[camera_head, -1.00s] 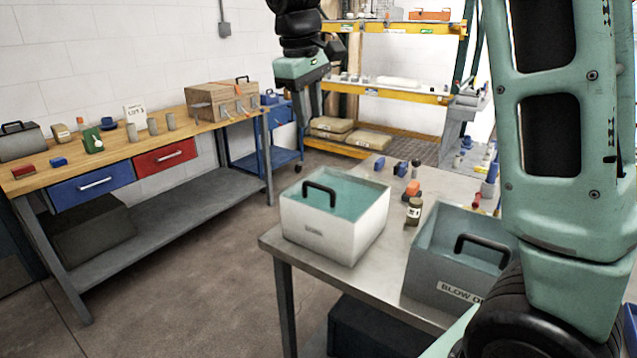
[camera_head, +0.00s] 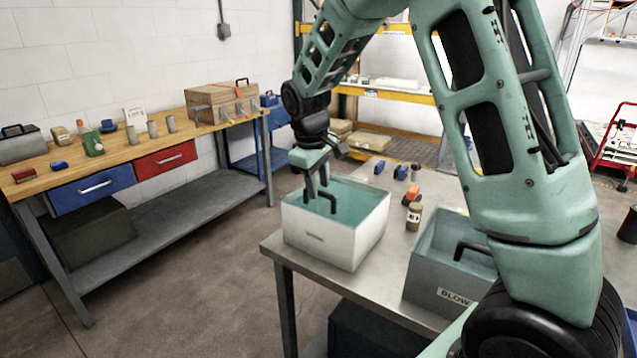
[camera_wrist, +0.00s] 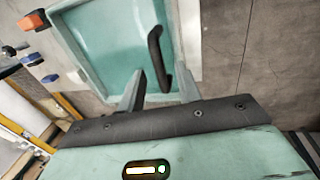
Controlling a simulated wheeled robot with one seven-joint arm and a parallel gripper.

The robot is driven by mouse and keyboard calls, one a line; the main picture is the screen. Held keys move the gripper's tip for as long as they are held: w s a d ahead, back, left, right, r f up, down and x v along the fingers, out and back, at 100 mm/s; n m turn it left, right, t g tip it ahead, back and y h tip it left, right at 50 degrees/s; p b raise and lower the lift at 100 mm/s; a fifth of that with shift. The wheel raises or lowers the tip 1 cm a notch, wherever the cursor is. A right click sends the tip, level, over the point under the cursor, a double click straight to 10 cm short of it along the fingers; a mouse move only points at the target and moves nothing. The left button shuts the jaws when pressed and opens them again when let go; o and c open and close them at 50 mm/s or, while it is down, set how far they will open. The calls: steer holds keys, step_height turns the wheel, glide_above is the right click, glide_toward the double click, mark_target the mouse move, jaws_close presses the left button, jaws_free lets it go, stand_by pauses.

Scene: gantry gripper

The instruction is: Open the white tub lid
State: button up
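The white tub (camera_head: 318,240) stands on the metal table. I cannot tell whether a finger touches the handle.
A grey bin (camera_head: 445,285) with a black handle and a "BLOW" label stands to the tub's right. A small labelled jar (camera_head: 414,217) and orange and blue pieces stand behind it. A wooden workbench (camera_head: 100,160) with small items is at the left, across open floor.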

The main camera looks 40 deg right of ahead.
steer(key=shift+f, duration=0.4)
jaws_close()
steer(key=shift+d+r, duration=0.1)
